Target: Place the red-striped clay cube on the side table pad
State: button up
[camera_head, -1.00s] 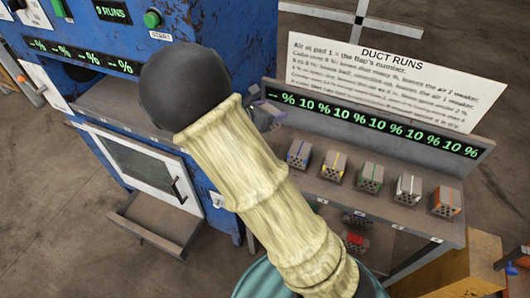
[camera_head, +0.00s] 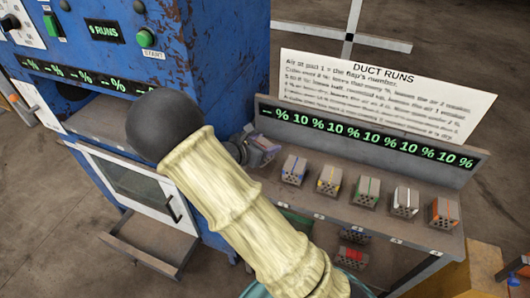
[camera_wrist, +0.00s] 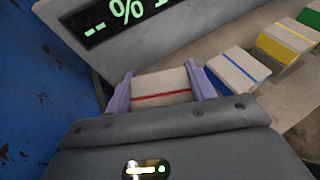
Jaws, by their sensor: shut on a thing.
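The red-striped clay cube (camera_wrist: 162,92) is between the two purple fingers of my gripper (camera_wrist: 160,86) in the wrist view, its red stripe facing the camera. In the head view my gripper (camera_head: 262,152) is at the left end of the grey table (camera_head: 325,208), below the display strip. I cannot make out the cube there. I cannot tell whether the cube touches the tabletop. The pad under it is hidden. A blue-striped cube (camera_wrist: 237,70) is just right of my gripper, apart from it.
Yellow (camera_head: 328,181), green (camera_head: 367,191), white (camera_head: 405,201) and orange (camera_head: 444,213) striped cubes continue the row rightward. The display (camera_head: 370,135) reads "- %" first, then "10 %" repeatedly. A blue machine (camera_head: 225,60) stands close at left. More cubes (camera_head: 351,258) lie on the lower shelf.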

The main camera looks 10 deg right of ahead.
jog(key=shift+f, duration=1.8)
jog(key=shift+f, duration=0.1)
jog(key=shift+f, duration=0.1)
jog(key=o, duration=1)
